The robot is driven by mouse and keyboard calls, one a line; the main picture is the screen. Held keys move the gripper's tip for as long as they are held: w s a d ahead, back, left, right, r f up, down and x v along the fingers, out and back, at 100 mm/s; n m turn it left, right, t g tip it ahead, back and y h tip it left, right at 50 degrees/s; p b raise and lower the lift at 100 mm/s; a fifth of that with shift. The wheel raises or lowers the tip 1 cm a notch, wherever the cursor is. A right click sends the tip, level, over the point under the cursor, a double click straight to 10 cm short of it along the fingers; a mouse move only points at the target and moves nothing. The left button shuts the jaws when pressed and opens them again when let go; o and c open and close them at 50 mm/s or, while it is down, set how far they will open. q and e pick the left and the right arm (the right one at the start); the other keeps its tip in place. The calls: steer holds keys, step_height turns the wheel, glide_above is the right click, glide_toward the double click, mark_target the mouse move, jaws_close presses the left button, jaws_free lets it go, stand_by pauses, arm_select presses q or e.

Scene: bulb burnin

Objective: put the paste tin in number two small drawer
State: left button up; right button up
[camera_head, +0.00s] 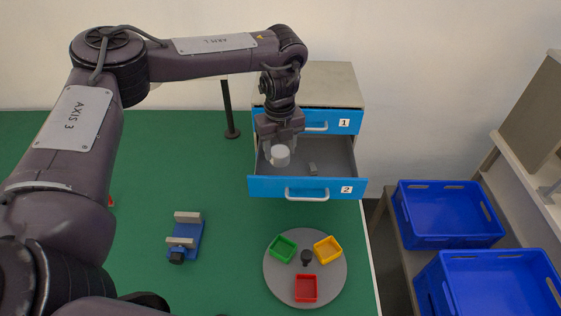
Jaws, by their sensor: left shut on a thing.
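The paste tin (280,155) is a small white cylinder. My left gripper (273,156) points down and is shut on it. The tin is over the inside of the open number two drawer (263,187), which has a blue front, a white handle and a label "2". I cannot tell whether the tin touches the drawer floor. A small grey object (312,169) lies in that drawer. The number one drawer (345,120) above it is shut. My right gripper is not in view.
A grey round tray (322,264) holds green, yellow and red bins around a dark knob. A blue vise (185,237) stands on the green table (225,270). Two blue crates (450,240) are at the right. The table between vise and tray is clear.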

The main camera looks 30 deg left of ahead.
mark_target(280, 162)
arm_select(q)
step_height(280, 162, down, 5)
steer(key=shift+r+p, duration=0.1)
steer(key=shift+p, duration=0.35)
steer(key=shift+f, duration=0.25)
steer(key=shift+f, duration=0.15)
steer(key=o, duration=1.1)
